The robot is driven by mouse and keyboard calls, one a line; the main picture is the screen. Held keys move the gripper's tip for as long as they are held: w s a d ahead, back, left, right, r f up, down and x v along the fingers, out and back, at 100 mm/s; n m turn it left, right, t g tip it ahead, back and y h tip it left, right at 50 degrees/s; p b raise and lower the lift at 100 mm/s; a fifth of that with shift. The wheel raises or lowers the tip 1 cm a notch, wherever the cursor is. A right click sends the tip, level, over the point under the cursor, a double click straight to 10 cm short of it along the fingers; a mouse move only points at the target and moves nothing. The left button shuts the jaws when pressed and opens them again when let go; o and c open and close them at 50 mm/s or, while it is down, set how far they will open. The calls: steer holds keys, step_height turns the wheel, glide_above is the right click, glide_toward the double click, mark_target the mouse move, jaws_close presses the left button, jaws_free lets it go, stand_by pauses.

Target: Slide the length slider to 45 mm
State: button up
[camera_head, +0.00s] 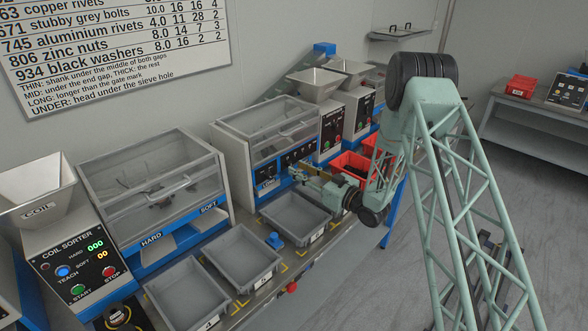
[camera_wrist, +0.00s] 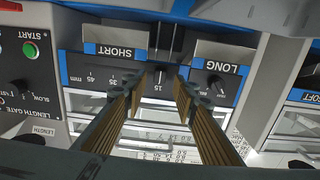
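My gripper (camera_wrist: 159,80) is open in the wrist view, its two fingers reaching toward the blue-and-grey front panel of the length gate. In the head view my gripper (camera_head: 298,176) is at the front of that machine. The panel scale appears upside down, with the 15 mark (camera_wrist: 158,88) between the fingertips and the 35 and 45 mm marks (camera_wrist: 92,78) to their left. A small dark piece, apparently the slider knob (camera_wrist: 160,76), shows between the fingertips near 15. I cannot tell whether the fingers touch it.
The SHORT chute (camera_wrist: 115,50) and LONG chute (camera_wrist: 225,69) flank the scale. A dark knob (camera_wrist: 215,86) sits right of the fingers, and a green START button (camera_wrist: 30,49) at left. Grey trays (camera_head: 296,216) and red bins (camera_head: 352,164) stand on the bench.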

mark_target(289, 164)
steer(key=shift+x, duration=1.5)
steer(key=shift+c, duration=0.6)
jaws_close()
